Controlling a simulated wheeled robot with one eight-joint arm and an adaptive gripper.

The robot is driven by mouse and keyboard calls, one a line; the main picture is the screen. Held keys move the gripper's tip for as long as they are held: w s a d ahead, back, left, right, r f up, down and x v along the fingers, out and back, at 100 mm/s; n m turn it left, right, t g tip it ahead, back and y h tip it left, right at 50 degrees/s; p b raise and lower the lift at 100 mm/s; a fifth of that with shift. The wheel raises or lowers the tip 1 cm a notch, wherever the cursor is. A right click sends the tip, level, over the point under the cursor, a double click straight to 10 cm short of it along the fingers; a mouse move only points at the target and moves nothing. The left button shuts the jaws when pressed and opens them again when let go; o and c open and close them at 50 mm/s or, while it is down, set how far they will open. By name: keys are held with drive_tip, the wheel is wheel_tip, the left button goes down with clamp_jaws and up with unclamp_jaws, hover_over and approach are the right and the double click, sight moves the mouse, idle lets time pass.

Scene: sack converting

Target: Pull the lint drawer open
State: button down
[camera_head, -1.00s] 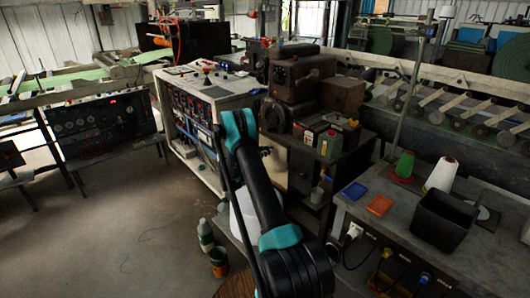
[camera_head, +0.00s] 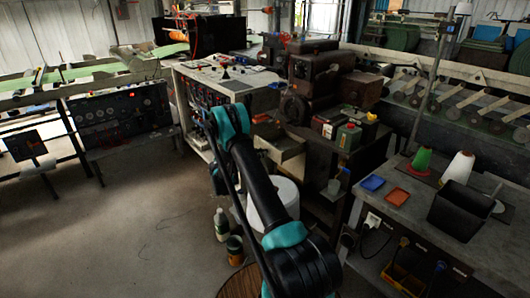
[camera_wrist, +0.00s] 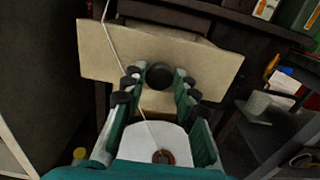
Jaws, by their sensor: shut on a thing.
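The lint drawer has a cream front panel (camera_wrist: 215,68) with a round dark knob (camera_wrist: 159,75) in its middle. In the wrist view my gripper (camera_wrist: 157,80) faces the panel, with its fingers on both sides of the knob, shut on it. In the head view the cream drawer (camera_head: 291,165) is at the dark machine, just right of my arm, and appears to stand out from it. My arm hides part of it there, and I cannot make out my gripper. How far the drawer is out is hard to judge.
A white drum (camera_head: 276,200) stands close below the drawer. The grey workbench (camera_head: 455,240) is at the right. The floor at left is clear.

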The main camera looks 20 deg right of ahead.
drive_tip(key=shift+s+a, duration=0.2)
drive_tip(key=shift+a, duration=0.35)
drive_tip(key=c, duration=1.2)
unclamp_jaws()
drive_tip(key=v, duration=1.2)
drive_tip(key=shift+r, duration=0.1)
